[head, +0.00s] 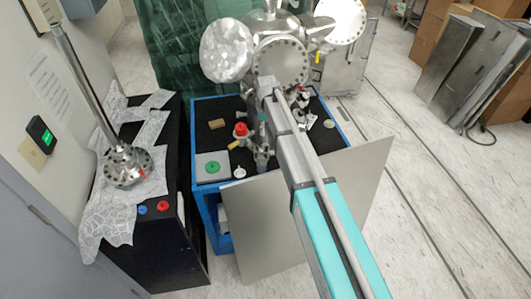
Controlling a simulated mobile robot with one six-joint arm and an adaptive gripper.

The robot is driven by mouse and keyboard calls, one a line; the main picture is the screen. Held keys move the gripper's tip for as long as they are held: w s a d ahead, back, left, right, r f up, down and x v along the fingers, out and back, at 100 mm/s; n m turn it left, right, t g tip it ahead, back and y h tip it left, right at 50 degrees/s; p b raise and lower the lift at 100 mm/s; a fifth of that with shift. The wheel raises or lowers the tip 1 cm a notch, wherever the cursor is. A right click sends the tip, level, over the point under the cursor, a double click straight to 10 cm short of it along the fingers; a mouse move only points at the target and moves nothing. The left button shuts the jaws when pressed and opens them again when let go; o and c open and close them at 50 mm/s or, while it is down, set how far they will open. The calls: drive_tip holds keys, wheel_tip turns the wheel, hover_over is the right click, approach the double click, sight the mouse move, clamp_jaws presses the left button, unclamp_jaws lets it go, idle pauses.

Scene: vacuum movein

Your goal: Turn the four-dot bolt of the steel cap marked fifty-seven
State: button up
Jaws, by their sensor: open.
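A steel vacuum chamber stands on the blue cart at the top middle of the head view. A round steel cap (280,62) with bolts around its rim faces me on it. I cannot read a number on it, nor make out dots beside any bolt. My arm reaches up from the lower right and partly crosses the view below the cap. My gripper (262,162) appears to hang below the arm's far end, over the black cart top, apart from the cap. It is open; its fingers are small and hard to make out.
The blue cart (204,225) carries a tan block (217,124), a red-topped item (240,130) and a green disc (212,167). A foil-wrapped port (226,50) flanks the cap. A grey panel (262,235) leans in front. A flanged steel tube (128,165) stands left.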

sight(266, 152)
drive_tip(key=shift+f, duration=0.15)
wheel_tip(266, 152, down, 14)
drive_tip(key=b, duration=1.3)
drive_tip(key=shift+r+b, duration=0.25)
drive_tip(key=shift+b, duration=0.1)
drive_tip(key=shift+c, duration=0.2)
clamp_jaws()
